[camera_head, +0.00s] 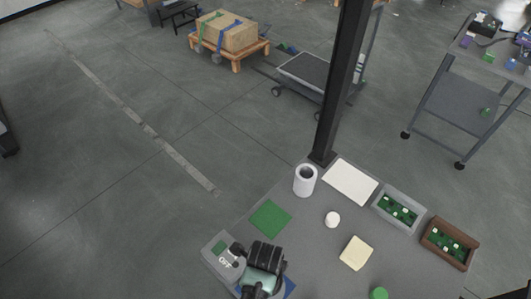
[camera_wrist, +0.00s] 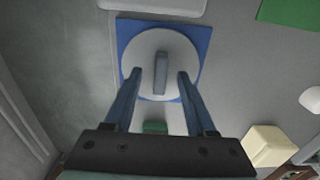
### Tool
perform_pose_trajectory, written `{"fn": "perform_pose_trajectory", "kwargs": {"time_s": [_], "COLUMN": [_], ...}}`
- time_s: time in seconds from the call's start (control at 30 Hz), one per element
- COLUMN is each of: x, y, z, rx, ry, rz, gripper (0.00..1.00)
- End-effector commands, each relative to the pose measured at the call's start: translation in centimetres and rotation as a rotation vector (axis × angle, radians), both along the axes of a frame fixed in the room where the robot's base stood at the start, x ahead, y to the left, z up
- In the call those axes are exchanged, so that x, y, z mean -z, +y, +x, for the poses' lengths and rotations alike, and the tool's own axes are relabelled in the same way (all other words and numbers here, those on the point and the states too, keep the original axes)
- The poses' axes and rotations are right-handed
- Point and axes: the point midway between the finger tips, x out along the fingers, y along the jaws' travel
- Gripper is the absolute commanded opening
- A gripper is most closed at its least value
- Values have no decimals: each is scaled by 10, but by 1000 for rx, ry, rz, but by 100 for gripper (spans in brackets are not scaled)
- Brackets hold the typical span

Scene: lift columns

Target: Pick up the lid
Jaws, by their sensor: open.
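The lid (camera_wrist: 150,48) is a white disc with a grey bar handle (camera_wrist: 161,72) standing up from its middle. It lies on a blue square mat (camera_wrist: 128,32), which also shows in the head view (camera_head: 290,285). My gripper (camera_wrist: 160,75) is open, with its two fingertips over the lid, one on each side of the handle's near end in the picture. I cannot tell how far the tips are above the lid. In the head view my gripper and wrist (camera_head: 262,282) hide the lid.
A grey device (camera_head: 222,246) stands beside my gripper. A green mat (camera_head: 270,216), white cylinder (camera_head: 305,181), white round object (camera_head: 332,219) and cream block (camera_head: 356,252) are spread on the table. Grey (camera_head: 410,220) and brown (camera_head: 463,258) bins stand at right. A dark post (camera_head: 335,100) rises behind.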

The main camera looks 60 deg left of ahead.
Motion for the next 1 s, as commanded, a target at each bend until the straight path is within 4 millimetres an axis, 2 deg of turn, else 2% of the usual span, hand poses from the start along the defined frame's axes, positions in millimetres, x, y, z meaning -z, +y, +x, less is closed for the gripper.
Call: {"fn": "perform_pose_trajectory", "kwargs": {"time_s": [0.2,0.5,1.0], "x": [0,0,-5], "y": [0,0,0], "z": [0,0,1], "rx": [0,0,0], "ry": [-1,-1,-3], "rz": [0,0,2], "gripper": [54,0,0]}}
